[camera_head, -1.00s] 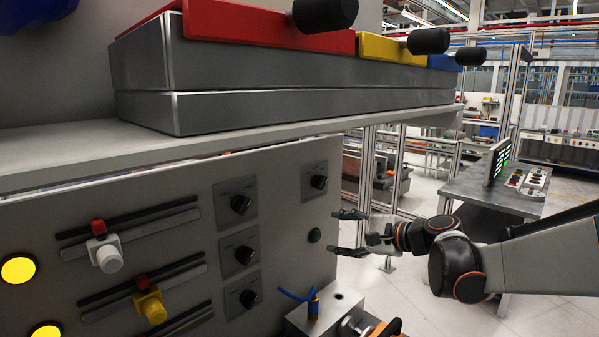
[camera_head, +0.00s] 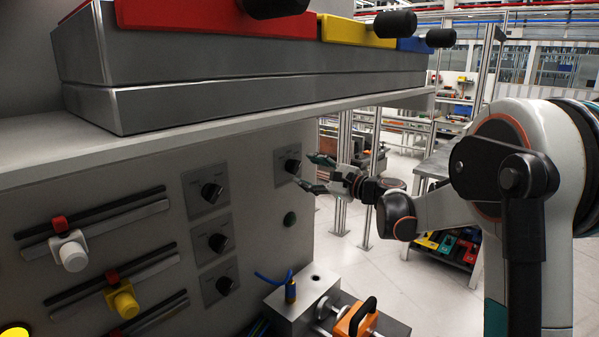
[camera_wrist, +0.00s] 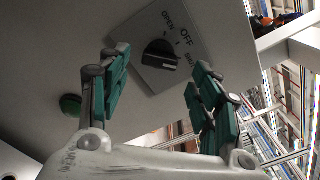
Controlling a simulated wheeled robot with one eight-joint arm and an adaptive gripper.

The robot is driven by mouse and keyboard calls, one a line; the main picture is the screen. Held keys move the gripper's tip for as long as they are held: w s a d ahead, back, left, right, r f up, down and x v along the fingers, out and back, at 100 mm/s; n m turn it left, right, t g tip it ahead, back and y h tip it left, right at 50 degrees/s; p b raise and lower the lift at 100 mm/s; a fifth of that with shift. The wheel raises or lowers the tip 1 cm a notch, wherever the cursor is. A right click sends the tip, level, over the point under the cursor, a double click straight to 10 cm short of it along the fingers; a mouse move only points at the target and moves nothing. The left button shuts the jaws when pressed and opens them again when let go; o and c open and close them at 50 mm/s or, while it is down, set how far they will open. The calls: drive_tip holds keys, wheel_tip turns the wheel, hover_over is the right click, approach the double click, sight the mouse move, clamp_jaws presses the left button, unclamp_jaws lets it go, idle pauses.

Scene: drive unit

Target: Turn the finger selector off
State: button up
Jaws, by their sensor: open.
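The finger selector (camera_wrist: 160,56) is a black rotary knob on a grey square plate. I cannot tell which mark the knob points to. In the head view the selector (camera_head: 292,166) is at the upper right of the grey panel. My gripper (camera_head: 315,173) is open just to the right of it, facing the panel. In the wrist view my green-padded fingers (camera_wrist: 160,78) stand apart on either side of the knob. No contact with the knob shows.
Several similar knobs (camera_head: 212,192) sit left of the selector. A green round button (camera_head: 290,219) is below it. A shelf (camera_head: 200,135) with a grey box overhangs the panel. A block with an orange-handled part (camera_head: 356,319) stands below.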

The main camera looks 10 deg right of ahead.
sight(298, 168)
drive_tip(key=shift+x, duration=2.1)
drive_tip(key=c, duration=1.1)
